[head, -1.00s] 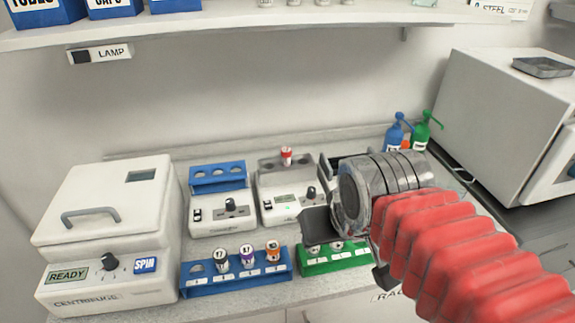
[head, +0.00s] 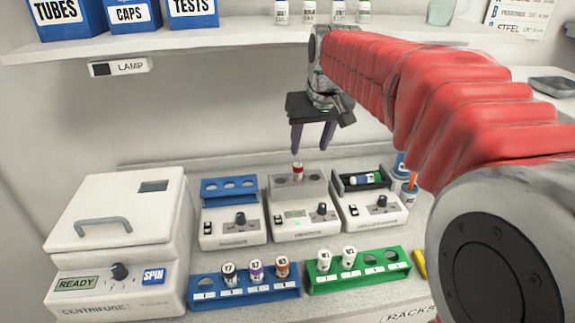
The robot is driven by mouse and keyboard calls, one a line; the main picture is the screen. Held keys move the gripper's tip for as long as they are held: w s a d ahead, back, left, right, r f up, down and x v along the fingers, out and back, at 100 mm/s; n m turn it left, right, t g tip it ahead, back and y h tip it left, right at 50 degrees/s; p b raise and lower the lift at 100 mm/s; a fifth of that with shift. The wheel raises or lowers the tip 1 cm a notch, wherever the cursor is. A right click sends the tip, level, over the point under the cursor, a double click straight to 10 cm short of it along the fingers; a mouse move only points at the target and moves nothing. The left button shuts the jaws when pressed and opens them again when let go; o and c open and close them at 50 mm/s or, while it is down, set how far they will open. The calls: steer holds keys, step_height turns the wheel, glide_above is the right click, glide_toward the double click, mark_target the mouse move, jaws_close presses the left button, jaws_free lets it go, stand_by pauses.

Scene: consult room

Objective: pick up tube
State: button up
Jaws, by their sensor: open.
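A red-capped tube (head: 298,170) stands upright in the grey-topped block of the middle small machine (head: 303,207). My gripper (head: 312,148) is open, its two dark fingers pointing down just above and slightly right of this tube. It looks empty. Other tubes stand in the blue front rack (head: 245,295): one dark-marked (head: 229,274), one purple (head: 256,271) and one orange (head: 282,267). The green front rack (head: 360,282) holds two white-topped tubes (head: 335,258) at its left end.
A centrifuge (head: 120,240) marked READY stands at the left. A blue-topped machine (head: 230,212) stands beside it. Above, a shelf (head: 220,43) carries blue boxes (head: 135,15) and small bottles. Spray bottles at the right are partly hidden by my arm.

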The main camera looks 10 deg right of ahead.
steer(key=w, duration=0.5)
steer(key=shift+w+d+f, duration=0.15)
steer(key=shift+w+f, duration=0.05)
steer(key=shift+f, duration=0.15)
glide_toward(298, 165)
steer(key=x, duration=0.5)
steer(key=shift+w+d+r, duration=0.1)
steer(key=shift+w+d, duration=0.05)
steer(key=shift+w, duration=0.1)
steer(key=shift+s+x, duration=0.15)
steer(key=shift+x, duration=1.15)
steer(key=shift+s+x, duration=0.15)
steer(key=shift+x, duration=1.15)
